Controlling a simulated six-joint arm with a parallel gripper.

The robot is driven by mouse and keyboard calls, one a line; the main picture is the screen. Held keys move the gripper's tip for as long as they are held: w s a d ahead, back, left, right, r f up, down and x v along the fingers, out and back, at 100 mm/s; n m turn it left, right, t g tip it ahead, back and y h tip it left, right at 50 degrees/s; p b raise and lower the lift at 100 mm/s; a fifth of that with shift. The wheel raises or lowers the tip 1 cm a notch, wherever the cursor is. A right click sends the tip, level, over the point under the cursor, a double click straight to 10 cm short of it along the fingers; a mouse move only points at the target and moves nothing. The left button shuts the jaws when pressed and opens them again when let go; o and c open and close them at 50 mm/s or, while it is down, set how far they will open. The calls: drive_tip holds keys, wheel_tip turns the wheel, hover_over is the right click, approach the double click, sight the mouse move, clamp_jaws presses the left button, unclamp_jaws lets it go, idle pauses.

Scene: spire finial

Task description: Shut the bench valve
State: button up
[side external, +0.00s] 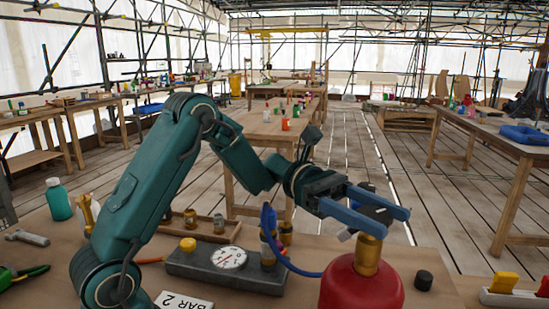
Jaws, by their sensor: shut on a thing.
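A red gas bottle (362,287) stands at the front right of the bench, with a brass valve neck (368,255) on top. A dark valve knob (378,214) sits above the neck, partly hidden by the fingers. My gripper (397,225) has blue fingers, one on each side of the knob, and is shut on it. A grey gauge block (185,263) with a round white dial (229,258) and a yellow knob (188,244) lies left of the bottle. The dial's reading is too small to tell.
A blue hose (295,265) runs between the block's fitting and the bottle. A BAR 2 card (184,301) lies in front. A teal bottle (58,200) and a hammer (27,237) are at the left. A black cap (423,280) and a tray (512,297) are right of the red bottle.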

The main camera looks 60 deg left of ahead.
sight(362, 206)
drive_tip(key=shift+m+g, duration=1.5)
drive_tip(key=shift+g, duration=0.7)
drive_tip(key=o, duration=1.4)
drive_tip(key=shift+c, duration=0.2)
drive_tip(key=shift+w+a, duration=0.15)
drive_tip(key=shift+a, duration=1.15)
drive_tip(key=shift+w+a, duration=0.15)
drive_tip(key=shift+a, duration=1.1)
